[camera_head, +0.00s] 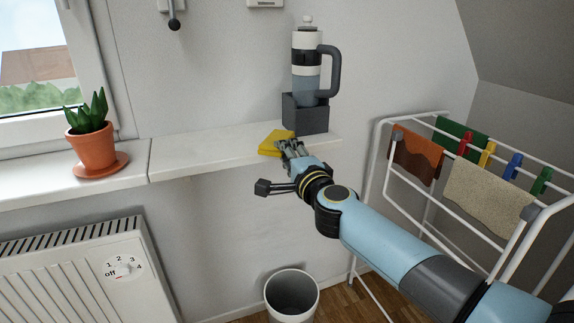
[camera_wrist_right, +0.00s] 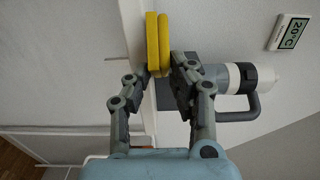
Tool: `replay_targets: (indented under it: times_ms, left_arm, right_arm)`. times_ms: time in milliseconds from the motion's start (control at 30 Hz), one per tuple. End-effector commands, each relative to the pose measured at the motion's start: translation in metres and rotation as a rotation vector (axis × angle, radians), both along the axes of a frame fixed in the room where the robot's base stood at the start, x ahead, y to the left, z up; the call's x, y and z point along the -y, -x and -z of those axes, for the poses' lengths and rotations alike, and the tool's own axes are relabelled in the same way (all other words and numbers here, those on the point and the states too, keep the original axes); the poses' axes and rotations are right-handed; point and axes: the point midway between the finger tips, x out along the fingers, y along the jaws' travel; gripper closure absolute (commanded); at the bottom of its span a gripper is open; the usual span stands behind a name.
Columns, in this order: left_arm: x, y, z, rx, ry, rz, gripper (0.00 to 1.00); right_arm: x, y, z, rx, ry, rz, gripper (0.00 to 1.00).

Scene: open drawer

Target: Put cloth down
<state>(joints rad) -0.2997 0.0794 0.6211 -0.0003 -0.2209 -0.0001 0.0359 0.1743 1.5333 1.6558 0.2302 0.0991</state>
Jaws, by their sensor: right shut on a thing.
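A folded yellow cloth (camera_head: 273,144) is at the shelf (camera_head: 212,145), left of the grey holder. My right gripper (camera_head: 287,149) reaches it from the front right. In the right wrist view the yellow cloth (camera_wrist_right: 157,42) stands out between the fingertips of the right gripper (camera_wrist_right: 160,75), which is shut on it. The cloth appears at the shelf's top surface; I cannot tell whether its underside touches. My left gripper does not show.
A potted plant (camera_head: 92,145) is on the sill at left. A drying rack (camera_head: 440,170), a bin (camera_head: 292,296) and a radiator (camera_head: 75,275) are below. The shelf left of the cloth is clear.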

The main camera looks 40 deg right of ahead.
Motion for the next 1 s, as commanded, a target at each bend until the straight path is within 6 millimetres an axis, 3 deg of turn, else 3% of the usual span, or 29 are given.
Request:
replay_targets:
  times_ms: [367,400,567,900,1000]
  left_arm:
    - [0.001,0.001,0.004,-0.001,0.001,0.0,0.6]
    - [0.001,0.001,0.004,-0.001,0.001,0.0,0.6]
    - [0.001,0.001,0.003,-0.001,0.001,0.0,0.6]
    - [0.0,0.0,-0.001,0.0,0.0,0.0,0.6]
    - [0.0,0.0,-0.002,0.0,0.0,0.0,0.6]
  right_arm:
    - [0.0,0.0,0.004,0.001,0.001,0.0,1.0]
    - [0.0,0.0,0.004,0.001,0.001,0.0,0.77]
    - [0.0,0.0,0.003,0.001,0.001,0.0,0.56]
    - [0.0,0.0,-0.002,0.002,0.0,0.0,0.56]
    - [-0.003,0.014,0.001,-0.001,0.001,-0.001,0.56]
